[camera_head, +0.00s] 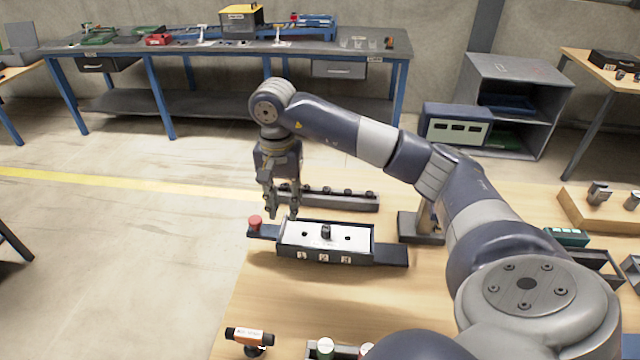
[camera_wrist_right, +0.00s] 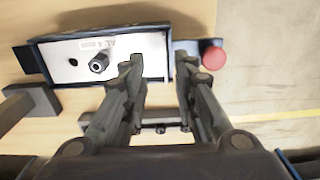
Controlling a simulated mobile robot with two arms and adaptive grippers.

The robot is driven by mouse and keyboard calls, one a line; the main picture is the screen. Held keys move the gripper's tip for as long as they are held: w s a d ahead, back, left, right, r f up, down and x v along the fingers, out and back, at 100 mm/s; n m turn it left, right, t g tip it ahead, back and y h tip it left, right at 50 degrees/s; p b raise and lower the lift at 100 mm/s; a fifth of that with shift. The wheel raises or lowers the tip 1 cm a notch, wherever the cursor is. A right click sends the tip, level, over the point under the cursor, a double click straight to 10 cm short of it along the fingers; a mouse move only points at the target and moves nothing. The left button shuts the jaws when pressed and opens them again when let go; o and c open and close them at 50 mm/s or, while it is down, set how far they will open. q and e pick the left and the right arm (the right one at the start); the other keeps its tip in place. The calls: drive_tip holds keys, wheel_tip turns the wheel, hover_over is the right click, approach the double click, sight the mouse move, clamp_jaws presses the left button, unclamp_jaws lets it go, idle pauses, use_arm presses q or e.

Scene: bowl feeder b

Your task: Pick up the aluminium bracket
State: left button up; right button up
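My right gripper (camera_head: 282,212) points down, open and empty, above the left end of a dark fixture with a white top plate (camera_head: 318,236). I cannot identify the aluminium bracket for certain. Grey metal parts (camera_head: 598,194) stand on a wooden block at the right of the table, but their shape is too small to tell. My left gripper is not in view.
A red button (camera_head: 255,221) sits at the fixture's left end. A dark rail with several knobs (camera_head: 330,197) lies behind it, and a dark stand (camera_head: 421,227) is to the right. An orange-black tool (camera_head: 249,338) lies at the front left. Bare table lies before the fixture.

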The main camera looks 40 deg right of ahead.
sight(284, 223)
drive_tip(key=shift+f, duration=0.35)
drive_tip(key=f+p, duration=0.2)
drive_tip(key=shift+w+a+f, duration=0.1)
drive_tip(key=shift+w+f, duration=0.2)
drive_tip(key=shift+w, duration=0.05)
wheel_tip(284, 223, down, 2)
drive_tip(key=shift+f+p, duration=0.1)
drive_tip(key=shift+p, duration=0.3)
drive_tip(key=shift+f, duration=0.25)
drive_tip(key=shift+c, duration=1)
clamp_jaws()
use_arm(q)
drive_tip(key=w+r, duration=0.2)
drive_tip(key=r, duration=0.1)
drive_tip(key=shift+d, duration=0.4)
